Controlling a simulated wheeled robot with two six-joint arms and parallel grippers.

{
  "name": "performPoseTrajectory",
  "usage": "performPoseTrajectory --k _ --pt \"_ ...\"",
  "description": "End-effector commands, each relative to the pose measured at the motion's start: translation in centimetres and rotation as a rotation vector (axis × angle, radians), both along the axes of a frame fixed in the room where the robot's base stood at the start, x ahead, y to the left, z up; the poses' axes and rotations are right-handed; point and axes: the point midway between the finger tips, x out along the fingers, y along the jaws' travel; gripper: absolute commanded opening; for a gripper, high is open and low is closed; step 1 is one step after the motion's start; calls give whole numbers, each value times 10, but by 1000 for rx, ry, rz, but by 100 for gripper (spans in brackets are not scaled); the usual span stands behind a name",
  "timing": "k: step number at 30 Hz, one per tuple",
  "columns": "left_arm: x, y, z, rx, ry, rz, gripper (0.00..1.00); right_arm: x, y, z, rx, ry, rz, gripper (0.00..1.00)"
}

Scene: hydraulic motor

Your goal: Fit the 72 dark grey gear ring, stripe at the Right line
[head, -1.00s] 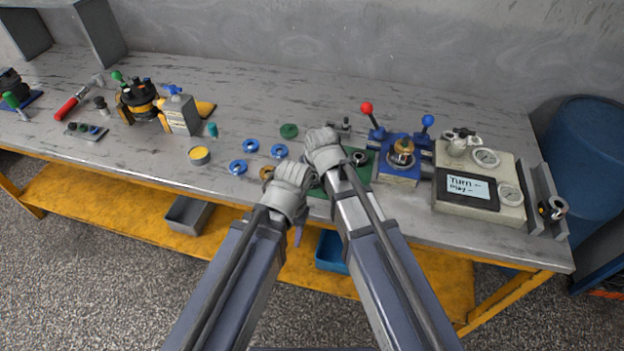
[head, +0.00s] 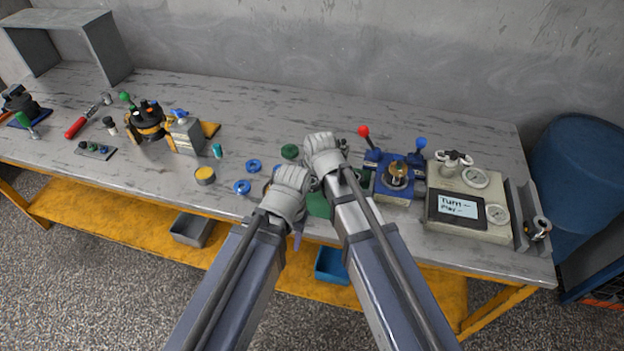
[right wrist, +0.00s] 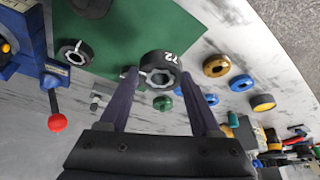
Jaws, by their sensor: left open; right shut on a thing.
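The dark grey ring marked 72 (right wrist: 160,74) is between the two fingertips of my right gripper (right wrist: 160,80) in the right wrist view; the gripper is shut on it. I cannot make out its stripe. In the head view my right gripper (head: 322,150) is over the bench beside the green mat (right wrist: 130,30) and hides the ring. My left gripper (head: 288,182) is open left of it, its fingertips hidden. The blue fixture (head: 382,188) with a brass-coloured centre (head: 398,172) stands to the right. The Right line is too small to tell.
A second dark ring (right wrist: 75,53) lies on the mat. The fixture's red-ball lever (head: 364,131) stands close to my right gripper. Blue rings (head: 254,165), a green ring (head: 289,151) and a yellow-topped tin (head: 205,174) lie left. A gauge box (head: 465,215) stands right.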

Motion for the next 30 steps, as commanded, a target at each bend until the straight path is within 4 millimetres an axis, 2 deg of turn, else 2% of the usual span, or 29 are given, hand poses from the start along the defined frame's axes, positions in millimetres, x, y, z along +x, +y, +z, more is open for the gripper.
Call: performPoseTrajectory --k 1,4,19,30 --pt "0 0 14 0 0 0 50 0 0 14 0 -1 0 0" --pt "0 0 22 0 0 0 50 0 0 22 0 -1 0 0" --pt "0 0 24 0 0 0 50 0 0 24 0 -1 0 0" --pt "0 0 37 0 0 0 50 0 0 37 0 -1 0 0"
